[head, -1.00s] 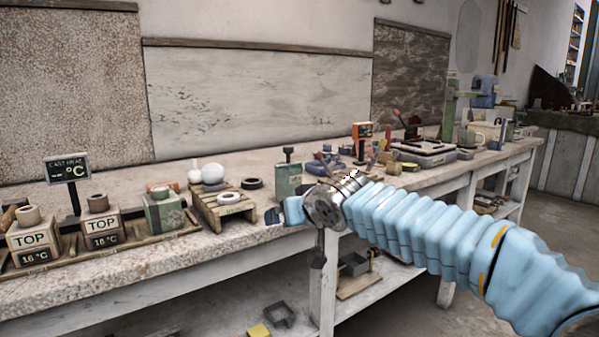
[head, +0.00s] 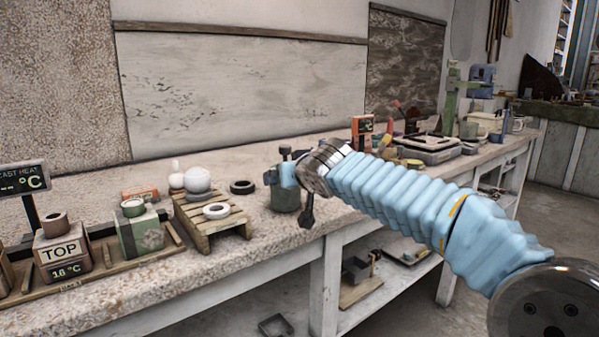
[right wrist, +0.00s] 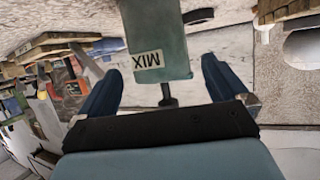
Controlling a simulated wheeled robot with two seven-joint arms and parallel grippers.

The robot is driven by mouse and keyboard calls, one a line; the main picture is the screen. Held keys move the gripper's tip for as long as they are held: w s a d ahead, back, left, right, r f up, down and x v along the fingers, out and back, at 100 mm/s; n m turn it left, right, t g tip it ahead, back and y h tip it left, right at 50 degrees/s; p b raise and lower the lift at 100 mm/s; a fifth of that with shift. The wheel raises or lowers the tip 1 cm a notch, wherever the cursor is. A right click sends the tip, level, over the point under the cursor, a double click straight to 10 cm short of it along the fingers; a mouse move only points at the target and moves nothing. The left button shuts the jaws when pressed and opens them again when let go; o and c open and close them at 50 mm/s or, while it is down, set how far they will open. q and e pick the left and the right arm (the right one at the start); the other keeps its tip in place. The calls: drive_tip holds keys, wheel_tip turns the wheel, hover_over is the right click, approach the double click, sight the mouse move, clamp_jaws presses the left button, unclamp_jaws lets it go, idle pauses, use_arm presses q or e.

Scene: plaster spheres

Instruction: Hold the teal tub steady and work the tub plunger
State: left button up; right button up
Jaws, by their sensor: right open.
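The teal tub (head: 285,200) stands upright on the bench near its front edge. Its dark plunger knob (head: 285,151) sticks up above the top. My right gripper (head: 280,174) is open, with its blue fingers at the tub's upper part in the head view. In the right wrist view the tub (right wrist: 157,25) appears upside down with a MIX label, and the plunger (right wrist: 167,96) points down between the open fingers (right wrist: 160,88). I cannot tell whether the fingers touch the tub. My left gripper is not in view.
A small wooden pallet (head: 192,232) with a white ring (head: 216,211) stands left of the tub. A black ring (head: 242,187) lies behind.

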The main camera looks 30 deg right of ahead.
drive_tip(key=x, duration=0.5)
drive_tip(key=shift+d, duration=0.1)
drive_tip(key=c, duration=1.2)
drive_tip(key=o, duration=1.2)
drive_tip(key=c, duration=0.8)
drive_tip(key=shift+c, duration=0.2)
